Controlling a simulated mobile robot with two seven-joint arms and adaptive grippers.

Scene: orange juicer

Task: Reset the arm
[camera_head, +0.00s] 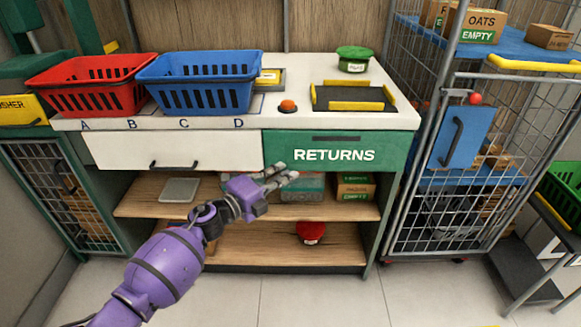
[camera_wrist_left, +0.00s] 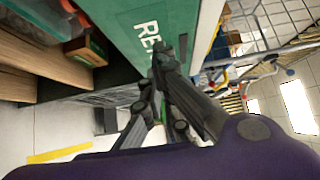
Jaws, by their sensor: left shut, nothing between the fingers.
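My left arm is purple and reaches in from the lower left in the head view. Its gripper (camera_head: 281,175) is in front of the counter unit, just below the drawer front marked RETURNS (camera_head: 335,152). The fingers are shut and hold nothing. In the left wrist view the grey gripper (camera_wrist_left: 160,65) shows in front of the green drawer front (camera_wrist_left: 150,25). I cannot tell whether the fingertips touch the drawer front. My right gripper is not in view.
A red basket (camera_head: 90,84) and a blue basket (camera_head: 200,82) stand on the counter (camera_head: 305,118). A dark tray with yellow edges (camera_head: 352,97) lies right of an orange button (camera_head: 288,105). A wire cage cart (camera_head: 420,170) stands at right. The floor (camera_head: 320,300) in front is clear.

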